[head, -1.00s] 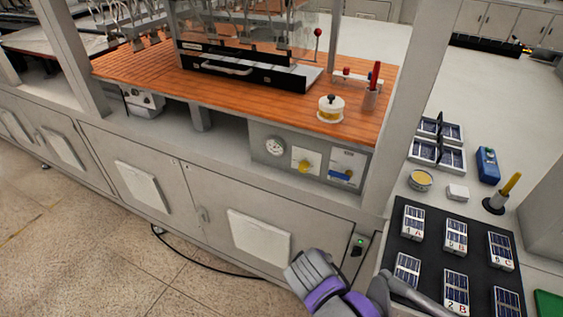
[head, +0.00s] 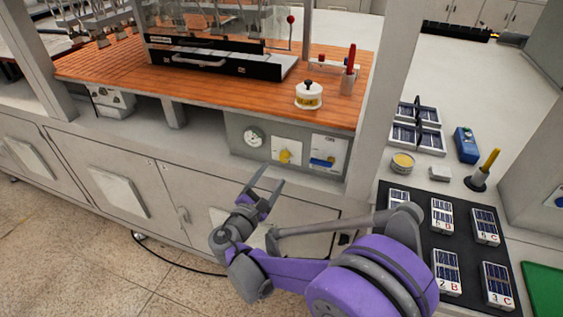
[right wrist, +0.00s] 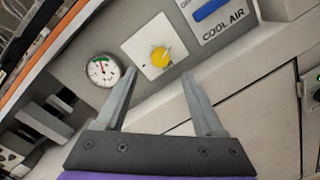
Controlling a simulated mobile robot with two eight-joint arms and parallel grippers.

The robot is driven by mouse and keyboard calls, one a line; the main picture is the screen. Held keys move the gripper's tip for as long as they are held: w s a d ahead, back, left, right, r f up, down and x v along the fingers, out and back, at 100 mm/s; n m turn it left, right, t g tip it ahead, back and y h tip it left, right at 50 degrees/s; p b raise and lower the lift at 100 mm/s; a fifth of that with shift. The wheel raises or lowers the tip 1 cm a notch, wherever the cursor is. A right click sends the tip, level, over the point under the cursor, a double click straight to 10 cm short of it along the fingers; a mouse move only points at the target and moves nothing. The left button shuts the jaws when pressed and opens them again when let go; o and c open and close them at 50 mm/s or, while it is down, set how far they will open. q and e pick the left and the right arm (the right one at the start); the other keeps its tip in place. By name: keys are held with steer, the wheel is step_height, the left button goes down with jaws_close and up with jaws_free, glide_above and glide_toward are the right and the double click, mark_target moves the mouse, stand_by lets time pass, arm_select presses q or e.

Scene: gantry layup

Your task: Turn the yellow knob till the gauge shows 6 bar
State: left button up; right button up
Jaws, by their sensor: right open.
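The yellow knob (head: 286,156) sits on a white plate on the grey panel under the orange worktop. It also shows in the right wrist view (right wrist: 160,57), ahead of my fingers. The round white gauge (head: 253,138) is left of the knob; in the right wrist view the gauge (right wrist: 103,70) has a green band near its top and a red mark. Its numbers are too small to read. My right gripper (head: 268,179) is open and empty, below and in front of the knob, apart from it. In the right wrist view its fingers (right wrist: 153,85) stand apart. My left gripper is not in view.
A blue slider (head: 323,162) labelled COOL AIR is right of the knob. A glue pot (head: 309,95) stands on the worktop above. A black mat (head: 408,258) with several solar cells lies on the right bench. Cabinet doors are below the panel.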

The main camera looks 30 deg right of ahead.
mark_target(284, 159)
steer(key=x, duration=0.7)
steer(key=shift+w+d+p, duration=0.15)
steer(key=shift+d+p, duration=0.05)
steer(key=shift+p, duration=0.1)
jaws_close()
